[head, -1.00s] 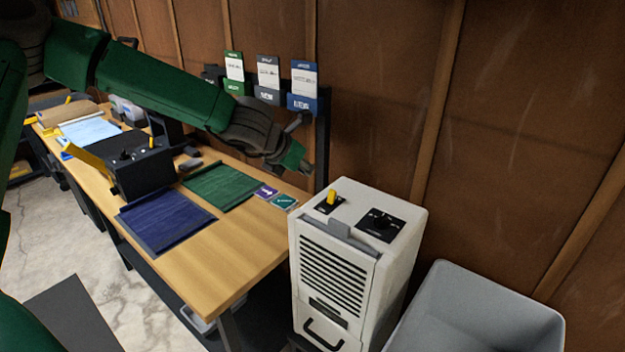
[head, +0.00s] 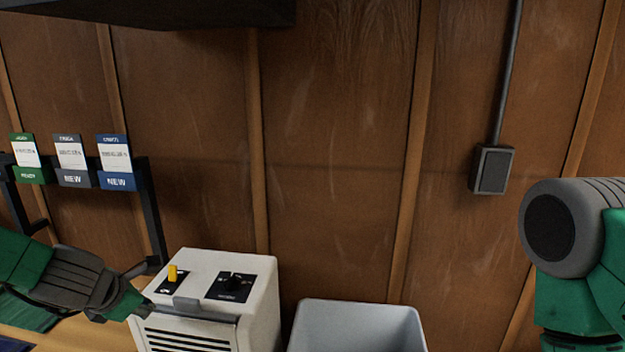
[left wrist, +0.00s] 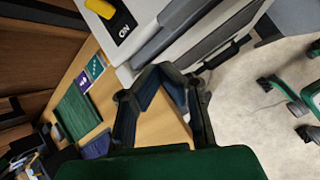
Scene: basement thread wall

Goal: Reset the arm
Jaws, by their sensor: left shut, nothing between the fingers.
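My left arm comes in from the left in the head view. Its gripper (head: 152,266) is beside the upper left of the white cabinet unit (head: 205,262), close to its top edge; I cannot tell if it touches. In the left wrist view, the fingers (left wrist: 166,72) come together with nothing between them, in front of the unit and its yellow switch (left wrist: 118,18). My right arm shows at the right edge of the head view as a grey joint and green link; its gripper is out of view.
A grey bin (head: 355,315) stands right of the unit. A wall rack holds green, grey and blue card holders (head: 116,165). A dark box with conduit (head: 492,170) is on the wall. The wooden table (left wrist: 90,130) carries a green mat (left wrist: 76,108) and two small cards (left wrist: 91,75).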

